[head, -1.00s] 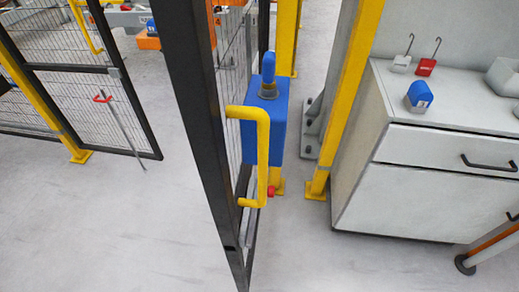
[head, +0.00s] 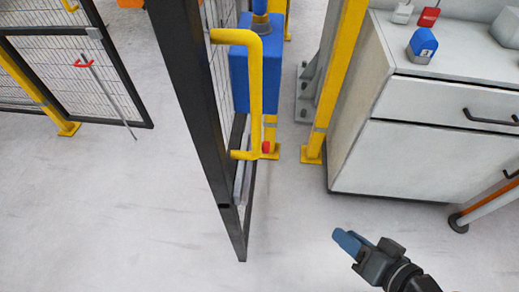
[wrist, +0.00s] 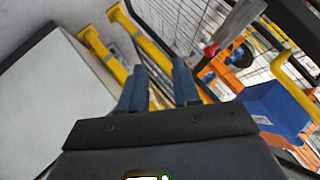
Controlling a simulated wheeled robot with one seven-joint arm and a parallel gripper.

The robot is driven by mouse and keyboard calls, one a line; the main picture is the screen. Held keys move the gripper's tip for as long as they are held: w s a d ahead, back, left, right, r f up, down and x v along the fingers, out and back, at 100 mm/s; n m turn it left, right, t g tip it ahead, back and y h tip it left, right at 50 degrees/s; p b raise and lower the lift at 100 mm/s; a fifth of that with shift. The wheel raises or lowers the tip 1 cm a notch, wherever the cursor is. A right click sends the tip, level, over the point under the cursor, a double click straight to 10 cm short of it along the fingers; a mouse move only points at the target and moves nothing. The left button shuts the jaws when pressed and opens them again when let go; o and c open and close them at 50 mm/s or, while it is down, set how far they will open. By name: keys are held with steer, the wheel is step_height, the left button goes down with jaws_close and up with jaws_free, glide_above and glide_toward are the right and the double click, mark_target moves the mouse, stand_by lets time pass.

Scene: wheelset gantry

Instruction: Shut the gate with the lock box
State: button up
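The gate (head: 190,95), a black-framed mesh panel, stands nearly edge-on in the middle of the head view and looks swung out towards me. A yellow pull handle (head: 256,95) is on its edge. The blue lock box (head: 240,75) sits right behind the handle, and its top is cut off by the frame. The box also shows at the right of the wrist view (wrist: 272,108). My gripper (head: 347,240) is low at the right of the gate, apart from the handle. In the wrist view its two blue fingers (wrist: 159,88) are spread with nothing between them.
A grey cabinet (head: 420,150) stands at the right, with a blue padlock-like block (head: 422,46) and a red tag (head: 429,16) on top. Yellow posts (head: 335,85) stand between gate and cabinet. Another mesh panel (head: 70,75) with a red-handled rod is at left. The front floor is clear.

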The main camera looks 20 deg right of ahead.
steer(key=w+f, duration=0.1)
steer(key=w, duration=0.1)
steer(key=w+f+m+y+b, duration=0.1)
steer(key=w, duration=0.1)
steer(key=w+f+y, duration=0.1)
steer(key=w, duration=0.1)
steer(key=shift+a+f+b, duration=0.2)
steer(key=shift+f+b, duration=0.05)
steer(key=shift+b, duration=0.15)
steer(key=shift+c, duration=1.4)
steer(key=w+y, duration=0.1)
steer(key=w+y+b, duration=0.1)
steer(key=w, duration=0.1)
steer(key=w+m+y+b, duration=0.1)
steer(key=w, duration=0.1)
steer(key=shift+w+a+r, duration=0.1)
steer(key=shift+a, duration=0.25)
jaws_close()
steer(key=n+g+y+b, duration=0.3)
steer(key=n+y+b, duration=0.1)
steer(key=y, duration=0.5)
glide_toward(236, 144)
steer(key=x, duration=0.2)
steer(key=p+x, duration=0.1)
steer(key=x, duration=0.4)
steer(key=shift+w+d+f, duration=0.1)
steer(key=shift+f, duration=0.25)
